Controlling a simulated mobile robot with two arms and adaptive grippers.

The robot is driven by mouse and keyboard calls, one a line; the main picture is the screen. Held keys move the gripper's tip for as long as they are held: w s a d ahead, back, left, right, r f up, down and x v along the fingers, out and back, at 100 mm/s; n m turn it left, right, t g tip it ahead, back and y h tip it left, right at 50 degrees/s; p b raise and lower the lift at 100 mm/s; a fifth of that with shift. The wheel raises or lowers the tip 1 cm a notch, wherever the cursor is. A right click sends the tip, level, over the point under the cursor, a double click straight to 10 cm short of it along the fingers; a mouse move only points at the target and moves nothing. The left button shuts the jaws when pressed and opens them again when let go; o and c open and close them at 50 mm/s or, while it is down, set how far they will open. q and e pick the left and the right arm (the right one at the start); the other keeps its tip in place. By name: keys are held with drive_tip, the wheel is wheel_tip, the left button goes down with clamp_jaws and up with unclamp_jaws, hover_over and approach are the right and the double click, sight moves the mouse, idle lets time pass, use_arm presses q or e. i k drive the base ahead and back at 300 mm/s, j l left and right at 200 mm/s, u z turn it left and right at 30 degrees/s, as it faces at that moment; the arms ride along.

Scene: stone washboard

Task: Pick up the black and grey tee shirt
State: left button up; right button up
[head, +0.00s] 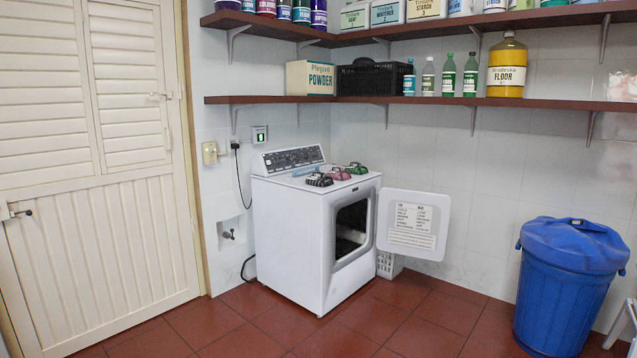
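A small black and grey bundle (319,179), which matches the tee shirt, lies near the front edge on top of the white dryer (290,235). It is too small to make out its folds. A pink and dark bundle (339,173) and a green and dark bundle (356,168) lie in a row to its right. The dryer's front door (412,225) is swung open to the right and its drum opening is dark. Neither of my grippers shows in the head view.
A white louvred door (95,170) is at the left. A blue lidded bin (568,290) stands at the right. A white basket (389,264) is behind the open dryer door. Shelves (450,101) with bottles run above. The red tiled floor (370,318) in front is clear.

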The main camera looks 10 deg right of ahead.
sight(318, 179)
drive_tip(key=i+l, duration=0.2)
drive_tip(key=i, duration=0.45)
drive_tip(key=i+l+z, duration=0.1)
drive_tip(key=i, duration=0.6)
drive_tip(key=i+l+z, duration=0.1)
drive_tip(key=i+l, duration=0.2)
drive_tip(key=i, duration=0.35)
drive_tip(key=i+l, duration=0.1)
drive_tip(key=i, duration=0.6)
